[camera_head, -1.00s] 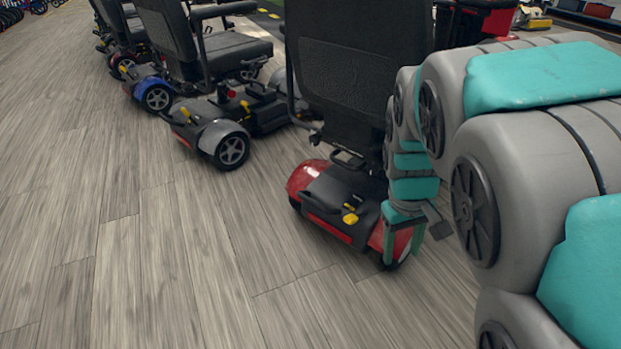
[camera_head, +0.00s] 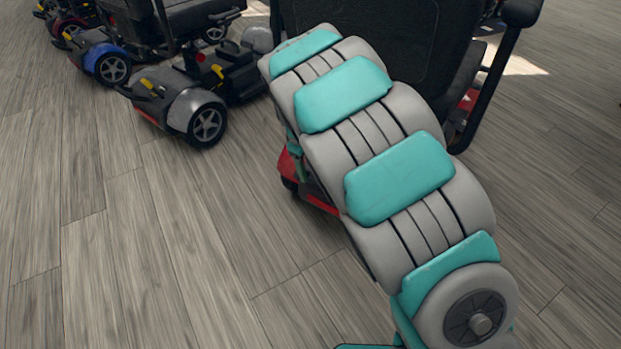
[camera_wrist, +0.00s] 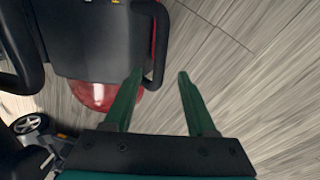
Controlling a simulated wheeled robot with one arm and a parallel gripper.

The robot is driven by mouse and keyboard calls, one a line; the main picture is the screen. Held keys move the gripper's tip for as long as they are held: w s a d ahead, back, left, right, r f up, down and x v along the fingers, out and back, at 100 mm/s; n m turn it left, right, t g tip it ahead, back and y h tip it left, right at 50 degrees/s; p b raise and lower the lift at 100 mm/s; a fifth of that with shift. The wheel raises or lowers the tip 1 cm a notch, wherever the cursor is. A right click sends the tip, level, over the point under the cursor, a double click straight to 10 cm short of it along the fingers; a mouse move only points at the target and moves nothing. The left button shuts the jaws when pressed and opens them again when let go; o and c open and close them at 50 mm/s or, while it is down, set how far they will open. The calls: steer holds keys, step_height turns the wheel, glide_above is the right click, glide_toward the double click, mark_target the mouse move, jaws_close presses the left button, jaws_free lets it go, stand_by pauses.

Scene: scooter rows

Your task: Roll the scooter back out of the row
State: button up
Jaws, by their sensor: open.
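The red scooter (camera_head: 326,204) stands at the near end of the row. In the head view my arm hides most of its body, and its black seat back (camera_head: 400,30) rises behind the arm. In the wrist view its dark rear cover (camera_wrist: 95,45) and a red shell part (camera_wrist: 100,95) show. A black bar (camera_wrist: 158,45) at the cover's side lines up with the gap between my fingertips. My gripper (camera_wrist: 160,74) is open, with two green fingers pointing toward the scooter. I cannot tell how deep the bar sits between them.
A grey-fendered scooter (camera_head: 190,95) stands to the left in the head view, with a blue one (camera_head: 92,55) beyond it. The wood-plank floor (camera_head: 150,260) at the front left is clear. A wheel (camera_wrist: 30,123) shows at lower left in the wrist view.

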mark_target(313, 183)
steer(key=f, duration=0.4)
steer(key=w+f, duration=0.1)
steer(key=f, duration=0.1)
steer(key=shift+d+f+b, duration=0.2)
steer(key=shift+d+b, duration=0.15)
steer(key=shift+b, duration=0.05)
steer(key=shift+c, duration=0.3)
jaws_close()
stand_by(0.6)
